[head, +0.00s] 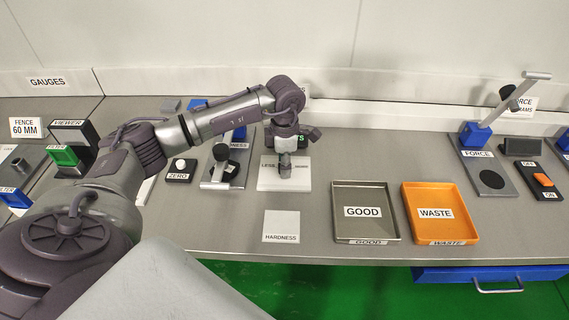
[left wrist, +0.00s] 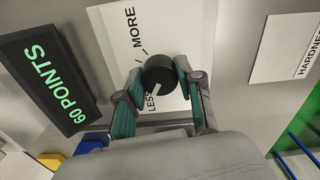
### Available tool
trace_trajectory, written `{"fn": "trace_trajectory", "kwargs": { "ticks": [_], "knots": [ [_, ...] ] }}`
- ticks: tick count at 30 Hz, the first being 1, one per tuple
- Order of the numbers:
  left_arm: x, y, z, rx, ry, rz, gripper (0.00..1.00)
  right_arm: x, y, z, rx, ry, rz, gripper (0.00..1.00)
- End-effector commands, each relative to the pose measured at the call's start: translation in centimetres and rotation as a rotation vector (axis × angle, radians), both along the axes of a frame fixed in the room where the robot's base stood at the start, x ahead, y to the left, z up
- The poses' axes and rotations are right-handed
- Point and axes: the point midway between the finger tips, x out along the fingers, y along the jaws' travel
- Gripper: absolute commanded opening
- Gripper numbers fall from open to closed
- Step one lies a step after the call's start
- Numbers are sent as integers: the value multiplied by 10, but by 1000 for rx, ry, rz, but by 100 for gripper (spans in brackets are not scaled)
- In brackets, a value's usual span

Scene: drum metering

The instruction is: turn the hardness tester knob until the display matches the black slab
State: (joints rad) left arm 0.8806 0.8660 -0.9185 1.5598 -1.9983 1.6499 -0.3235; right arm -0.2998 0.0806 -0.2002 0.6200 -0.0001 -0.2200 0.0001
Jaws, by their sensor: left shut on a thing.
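The knob (left wrist: 159,74) is black and round with a white pointer mark. It sits on a white panel (head: 270,186) printed LESS and MORE, and the mark points toward the LESS side. My left gripper (head: 285,168) reaches down over this panel. In the left wrist view its two fingers (left wrist: 160,82) are shut on the knob, one on each side. The display (left wrist: 50,75) beside the panel reads 60 POINTS in green. In the head view my gripper hides most of the display and the knob. I cannot tell for certain which dark piece is the black slab.
A blank HARDNESS card (head: 281,225) lies in front of the panel. The GOOD tray (head: 340,190) and orange WASTE tray (head: 409,195) are to its right, both empty. A tester stand (head: 216,183) and ZERO button (head: 179,165) are to the left. The FORCE stand (head: 477,158) is far right.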

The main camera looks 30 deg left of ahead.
Motion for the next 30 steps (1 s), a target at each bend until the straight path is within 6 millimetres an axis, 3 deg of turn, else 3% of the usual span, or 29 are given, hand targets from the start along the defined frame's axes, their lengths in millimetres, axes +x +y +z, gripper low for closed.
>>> {"fn": "trace_trajectory", "kwargs": {
  "ticks": [8,9,13,23,30],
  "knots": [
    [1,1,1,0,-4,4,2,0,0,0,0,0,0,0],
    [1,1,1,0,-4,4,41,0,0,0,0,0,0,0],
    [1,1,1,0,-3,3,61,0,0,0,0,0,-1,0],
    [1,0,3,-1,-2,1,61,-1,0,0,0,1,0,0],
    [2,1,39,0,-6,2,61,0,0,0,1,0,0,0]
  ]
}}
